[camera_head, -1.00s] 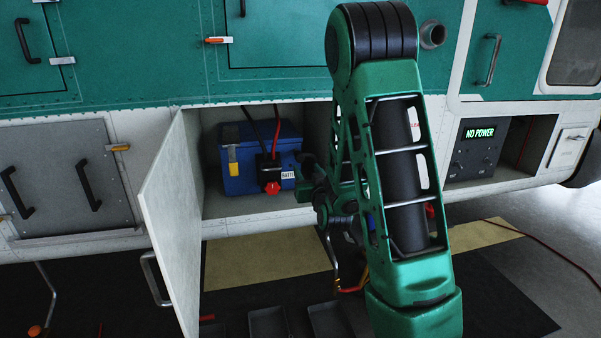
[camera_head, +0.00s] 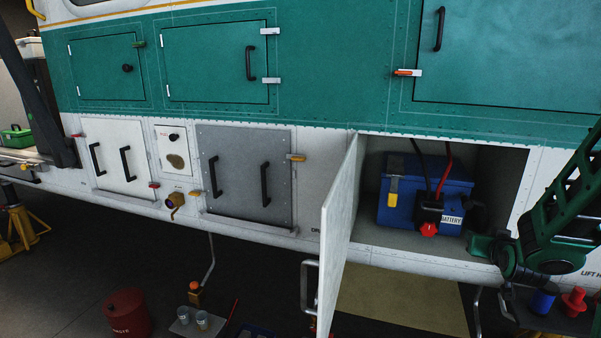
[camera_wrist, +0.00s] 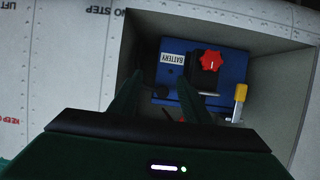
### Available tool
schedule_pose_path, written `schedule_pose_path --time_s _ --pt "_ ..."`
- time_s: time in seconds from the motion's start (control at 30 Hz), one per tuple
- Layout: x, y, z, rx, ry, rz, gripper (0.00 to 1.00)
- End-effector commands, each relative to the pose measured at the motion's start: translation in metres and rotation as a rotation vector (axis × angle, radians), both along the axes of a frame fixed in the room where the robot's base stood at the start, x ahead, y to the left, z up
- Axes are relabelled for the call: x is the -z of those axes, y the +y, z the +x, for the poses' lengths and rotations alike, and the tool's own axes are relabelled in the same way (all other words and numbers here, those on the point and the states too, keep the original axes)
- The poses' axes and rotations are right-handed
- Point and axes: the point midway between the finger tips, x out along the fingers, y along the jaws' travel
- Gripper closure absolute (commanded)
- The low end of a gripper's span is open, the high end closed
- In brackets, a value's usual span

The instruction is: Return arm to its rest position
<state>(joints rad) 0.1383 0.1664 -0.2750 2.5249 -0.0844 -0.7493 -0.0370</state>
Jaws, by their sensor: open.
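My arm (camera_head: 565,215) enters the head view from the right edge, green with black joints. My gripper (camera_wrist: 160,88) shows in the wrist view as two dark green fingers, apart, with nothing held between them. They point into an open compartment at the blue battery (camera_wrist: 218,72), which has a red knob (camera_wrist: 210,60). In the head view the battery (camera_head: 408,205) sits inside the compartment (camera_head: 500,165). The gripper is at the compartment's right front, close to the battery's right side; its fingertips are hard to make out there.
The compartment's white door (camera_head: 340,235) stands open on its left, sticking out. A beige mat (camera_head: 400,300) lies on the floor below. Blue and red items (camera_head: 573,302) are at the lower right. A red waste bin (camera_head: 127,313) and two cups (camera_head: 202,319) are at the lower left.

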Motion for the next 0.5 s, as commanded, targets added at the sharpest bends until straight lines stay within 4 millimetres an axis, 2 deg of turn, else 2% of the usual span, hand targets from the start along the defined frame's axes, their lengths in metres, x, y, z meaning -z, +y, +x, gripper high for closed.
schedule_pose_path --time_s 0.27,0.5 --pt "0.012 0.004 -0.077 0.046 0.311 0.122 0.56" --pt "0.017 0.020 -0.165 0.093 0.577 0.245 0.56"
